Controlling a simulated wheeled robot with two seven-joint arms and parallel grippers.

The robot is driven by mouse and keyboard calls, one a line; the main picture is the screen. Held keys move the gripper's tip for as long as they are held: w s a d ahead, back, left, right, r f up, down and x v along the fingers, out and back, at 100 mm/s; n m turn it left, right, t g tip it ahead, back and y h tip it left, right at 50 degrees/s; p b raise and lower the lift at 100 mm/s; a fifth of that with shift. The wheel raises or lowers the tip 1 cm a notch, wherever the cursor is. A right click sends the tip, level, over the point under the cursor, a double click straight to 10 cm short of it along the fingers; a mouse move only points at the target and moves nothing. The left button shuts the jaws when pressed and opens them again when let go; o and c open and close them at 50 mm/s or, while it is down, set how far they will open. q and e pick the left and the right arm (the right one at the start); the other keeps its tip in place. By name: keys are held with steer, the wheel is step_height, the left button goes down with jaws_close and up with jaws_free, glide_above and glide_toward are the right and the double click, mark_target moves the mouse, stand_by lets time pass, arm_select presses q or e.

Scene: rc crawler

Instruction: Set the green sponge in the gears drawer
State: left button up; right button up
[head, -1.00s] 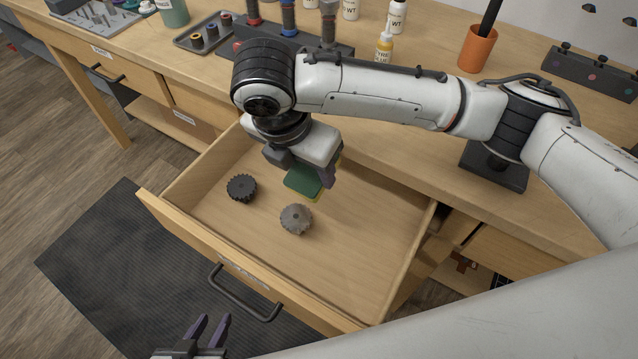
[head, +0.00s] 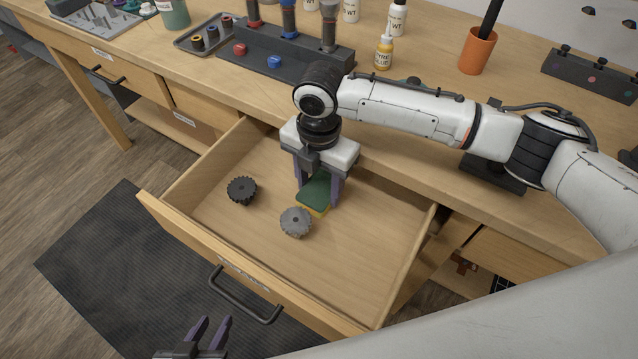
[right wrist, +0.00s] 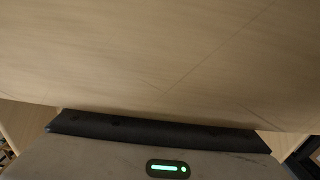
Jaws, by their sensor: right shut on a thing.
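The green sponge (head: 316,190) has a dark green top and a yellow lower layer. My right gripper (head: 318,194) points down inside the open gears drawer (head: 362,235) and is shut on the sponge. The sponge is low, close behind the grey gear; whether it touches the drawer floor I cannot tell. The right wrist view shows mostly pale wood (right wrist: 160,60) and no sponge. My left gripper (head: 210,330) is open and empty, in front of the drawer above the dark mat.
A black gear (head: 242,190) and a grey gear (head: 296,222) lie in the drawer. Its right part is clear. The drawer handle (head: 245,296) is at the front. The workbench behind holds a dark tool rack (head: 270,62), a yellow bottle (head: 384,52) and an orange cup (head: 477,50).

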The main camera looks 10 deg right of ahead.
mark_target(319, 190)
steer(key=o, duration=0.9)
steer(key=shift+f, duration=0.1)
step_height(319, 190, up, 12)
steer(key=shift+r, duration=0.15)
